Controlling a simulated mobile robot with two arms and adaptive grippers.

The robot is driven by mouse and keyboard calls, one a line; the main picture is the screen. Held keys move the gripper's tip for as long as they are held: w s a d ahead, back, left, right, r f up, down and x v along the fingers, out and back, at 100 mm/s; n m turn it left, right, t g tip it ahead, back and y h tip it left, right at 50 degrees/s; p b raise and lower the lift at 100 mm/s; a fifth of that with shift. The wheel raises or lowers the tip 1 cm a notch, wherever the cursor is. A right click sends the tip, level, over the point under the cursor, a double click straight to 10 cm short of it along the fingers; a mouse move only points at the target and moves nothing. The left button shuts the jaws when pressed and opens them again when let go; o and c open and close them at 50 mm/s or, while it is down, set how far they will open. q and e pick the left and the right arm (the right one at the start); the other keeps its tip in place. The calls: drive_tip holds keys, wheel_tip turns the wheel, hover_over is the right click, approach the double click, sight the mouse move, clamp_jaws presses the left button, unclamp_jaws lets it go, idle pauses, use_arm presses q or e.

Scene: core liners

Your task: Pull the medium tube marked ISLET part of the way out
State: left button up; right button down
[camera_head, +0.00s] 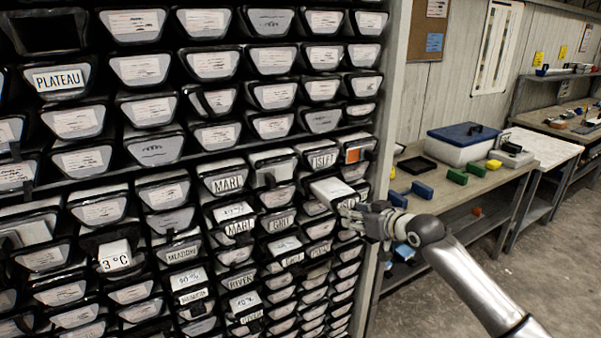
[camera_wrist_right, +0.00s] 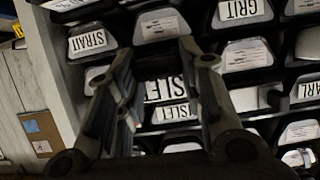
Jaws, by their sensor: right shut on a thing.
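The ISLET tube (camera_head: 332,189) sticks out of the rack on the right side of the head view, its pale top surface showing beyond its neighbours. Its front label is partly hidden by my right gripper (camera_head: 358,216), which is shut on the tube's front end. In the right wrist view, my right gripper (camera_wrist_right: 155,55) has one finger on each side of an upside-down ISLET label (camera_wrist_right: 165,90). A second upside-down ISLET label (camera_wrist_right: 171,113) shows just below it. Another tube front marked ISLET (camera_head: 322,161) sits higher in the rack. My left gripper is not in view.
Tightly packed dark-framed tube fronts surround the held tube, including GRIT (camera_head: 281,222) and MARL (camera_head: 228,184). The rack's upright post (camera_head: 386,110) is close on the right. Beyond it stands a workbench (camera_head: 535,146) with a blue-lidded box (camera_head: 462,145).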

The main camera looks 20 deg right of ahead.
drive_tip(key=s+p, duration=0.4)
drive_tip(key=s, duration=0.8)
drive_tip(key=shift+d+p, duration=0.3)
drive_tip(key=shift+d, duration=0.1)
drive_tip(key=shift+r, duration=0.1)
drive_tip(key=c, duration=0.9)
unclamp_jaws()
drive_tip(key=shift+s, duration=0.15)
drive_tip(key=v, duration=1.2)
